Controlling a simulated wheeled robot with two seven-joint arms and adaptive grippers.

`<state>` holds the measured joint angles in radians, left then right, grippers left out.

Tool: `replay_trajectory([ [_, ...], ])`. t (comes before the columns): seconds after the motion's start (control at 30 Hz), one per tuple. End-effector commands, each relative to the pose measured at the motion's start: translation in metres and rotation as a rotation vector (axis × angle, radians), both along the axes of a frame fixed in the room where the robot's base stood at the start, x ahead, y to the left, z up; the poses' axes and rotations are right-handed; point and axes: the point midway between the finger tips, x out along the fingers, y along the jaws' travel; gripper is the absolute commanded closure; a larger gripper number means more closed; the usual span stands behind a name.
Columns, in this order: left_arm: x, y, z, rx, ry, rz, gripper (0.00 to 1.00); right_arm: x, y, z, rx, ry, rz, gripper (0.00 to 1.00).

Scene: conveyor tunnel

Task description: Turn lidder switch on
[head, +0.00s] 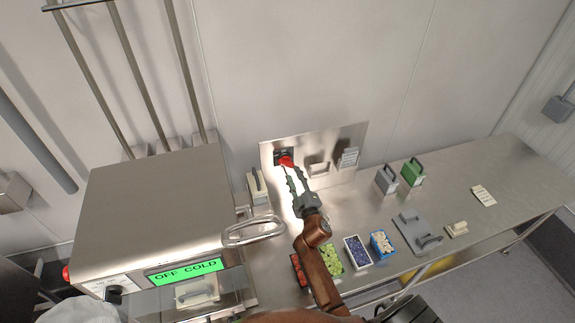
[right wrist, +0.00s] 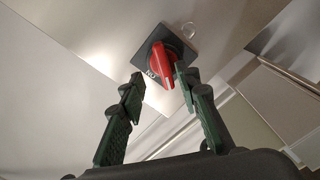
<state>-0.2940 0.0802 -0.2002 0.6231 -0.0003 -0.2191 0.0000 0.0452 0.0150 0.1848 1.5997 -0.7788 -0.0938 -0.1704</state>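The lidder switch is a red rotary knob (head: 285,160) on a dark square plate, set in a steel panel on the back wall. In the right wrist view the red knob (right wrist: 163,66) stands tilted a little from upright, with the letters "ON" partly visible beside it. My right gripper (head: 290,172) reaches up to the knob. In the wrist view its green fingers (right wrist: 160,82) are apart, one on each side of the knob's lower end; I cannot tell if either touches it. My left gripper is not in view.
A steel machine (head: 150,210) at left has a green display (head: 187,271) reading "OFF COLD" and a protruding handle (head: 253,230). The steel counter (head: 460,185) carries a grey block (head: 387,180), a green block (head: 412,172), a grey plate (head: 413,232) and several food trays near my right arm.

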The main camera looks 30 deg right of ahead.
Motion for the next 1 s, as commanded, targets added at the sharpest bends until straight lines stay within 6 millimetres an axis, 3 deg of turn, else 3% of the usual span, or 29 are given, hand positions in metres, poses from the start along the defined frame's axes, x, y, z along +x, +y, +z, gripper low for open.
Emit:
replay_trajectory([
  [0.2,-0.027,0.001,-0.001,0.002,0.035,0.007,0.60,0.038,-0.004,0.002,0.002,-0.001,0.007,0.70],
  [0.4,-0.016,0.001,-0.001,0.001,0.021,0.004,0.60,0.054,-0.009,0.001,0.002,-0.001,0.004,0.70],
  [0.7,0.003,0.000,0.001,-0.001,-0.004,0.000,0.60,0.055,-0.011,0.001,0.002,0.000,0.003,0.70],
  [1.0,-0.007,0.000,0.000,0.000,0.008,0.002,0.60,0.055,-0.011,0.001,0.002,0.000,0.001,0.90],
])
